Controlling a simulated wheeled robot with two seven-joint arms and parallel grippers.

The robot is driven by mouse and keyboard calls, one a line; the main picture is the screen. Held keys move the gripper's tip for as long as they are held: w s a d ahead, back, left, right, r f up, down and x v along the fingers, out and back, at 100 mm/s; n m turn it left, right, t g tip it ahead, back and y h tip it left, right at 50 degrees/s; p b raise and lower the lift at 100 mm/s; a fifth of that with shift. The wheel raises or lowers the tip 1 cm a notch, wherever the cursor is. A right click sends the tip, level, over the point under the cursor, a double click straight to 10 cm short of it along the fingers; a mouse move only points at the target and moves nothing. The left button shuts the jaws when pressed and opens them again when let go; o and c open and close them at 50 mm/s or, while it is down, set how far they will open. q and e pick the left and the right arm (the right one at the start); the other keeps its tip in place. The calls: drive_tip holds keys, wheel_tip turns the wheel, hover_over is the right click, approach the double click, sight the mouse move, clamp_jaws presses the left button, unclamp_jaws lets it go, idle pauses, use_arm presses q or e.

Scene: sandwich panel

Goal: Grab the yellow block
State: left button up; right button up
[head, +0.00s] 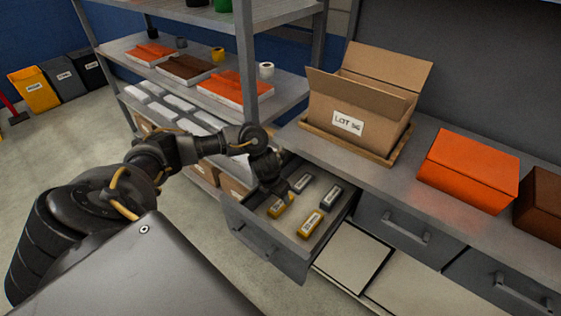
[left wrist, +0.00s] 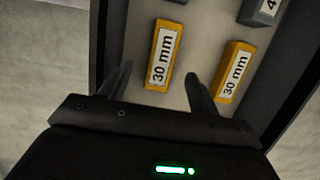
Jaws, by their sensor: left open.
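Two yellow blocks with white "30 mm" labels lie in the open drawer. In the head view one yellow block (head: 281,206) is on the left, partly covered by my gripper, and the other yellow block (head: 311,224) is to its right. My left gripper (head: 276,192) is over the left one. In the left wrist view my left gripper (left wrist: 158,74) is open and empty. The left yellow block (left wrist: 163,55) shows just beyond and between its fingertips. The other yellow block (left wrist: 233,71) lies outside the right finger. My right gripper is not in view.
Two grey blocks (head: 331,195) lie further back in the drawer (head: 325,247). The shelf rack (head: 247,75) stands close behind my left arm.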

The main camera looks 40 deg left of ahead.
sight(281, 202)
use_arm(q)
drive_tip(key=shift+d+f, duration=0.1)
drive_tip(key=shift+f, duration=0.4)
drive_tip(key=x, duration=0.4)
drive_tip(key=shift+w+f, duration=0.15)
drive_tip(key=shift+f, duration=0.05)
drive_tip(key=c, duration=1.1)
